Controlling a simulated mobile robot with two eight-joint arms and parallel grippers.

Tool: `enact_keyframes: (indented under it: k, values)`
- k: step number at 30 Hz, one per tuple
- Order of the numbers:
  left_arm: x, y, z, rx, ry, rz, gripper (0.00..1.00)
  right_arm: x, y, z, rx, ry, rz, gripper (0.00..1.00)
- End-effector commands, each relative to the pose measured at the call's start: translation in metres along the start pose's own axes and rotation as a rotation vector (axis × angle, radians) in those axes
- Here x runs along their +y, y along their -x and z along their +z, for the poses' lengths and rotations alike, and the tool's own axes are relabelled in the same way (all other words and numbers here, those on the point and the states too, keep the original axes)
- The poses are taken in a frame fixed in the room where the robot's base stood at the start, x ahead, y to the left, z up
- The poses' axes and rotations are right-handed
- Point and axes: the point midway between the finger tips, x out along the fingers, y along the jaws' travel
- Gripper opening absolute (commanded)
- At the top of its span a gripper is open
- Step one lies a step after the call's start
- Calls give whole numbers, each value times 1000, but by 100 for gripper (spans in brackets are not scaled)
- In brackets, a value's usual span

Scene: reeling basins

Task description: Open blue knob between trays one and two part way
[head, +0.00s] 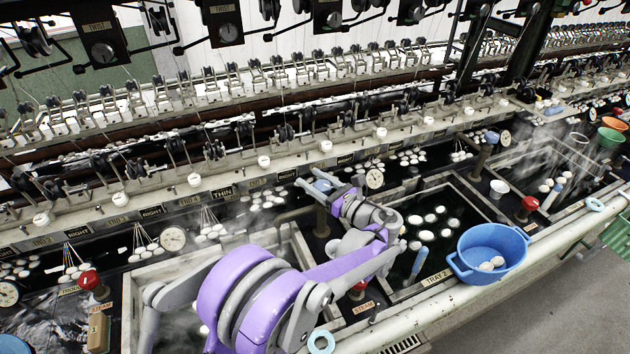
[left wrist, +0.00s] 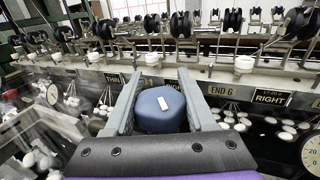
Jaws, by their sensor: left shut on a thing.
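The blue knob (left wrist: 160,110) is a faceted cap with a white mark on top, and it sits between the two fingers of my left gripper (left wrist: 163,96) in the left wrist view. The gripper is shut on it. In the head view my left gripper (head: 325,188) reaches over the divider between two basins, and a bit of the blue knob (head: 322,185) shows between its fingers. Tray two (head: 437,281), labelled on its front rim, lies to the right with white cocoons in dark water. Tray one is largely hidden behind my purple and grey arm. My right gripper is not seen.
A blue tub (head: 489,254) with cocoons stands on the front rim by tray two. A round dial (head: 375,179) is just right of my gripper. Red steam knobs (head: 88,280) stand along the basins. Reeling spindles line the back, and steam drifts at left.

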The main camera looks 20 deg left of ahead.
Motion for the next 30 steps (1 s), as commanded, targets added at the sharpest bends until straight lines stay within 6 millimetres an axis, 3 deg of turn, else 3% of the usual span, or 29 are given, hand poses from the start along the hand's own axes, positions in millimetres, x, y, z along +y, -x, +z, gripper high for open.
enact_keyframes:
  k: [19,20,24,30]
  values:
    - [2,0,0,0,0,58,0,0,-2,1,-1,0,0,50]
    - [2,0,0,0,0,58,59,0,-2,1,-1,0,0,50]
    - [2,0,0,0,0,58,84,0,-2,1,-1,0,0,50]
    - [2,0,0,0,0,58,86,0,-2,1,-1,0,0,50]
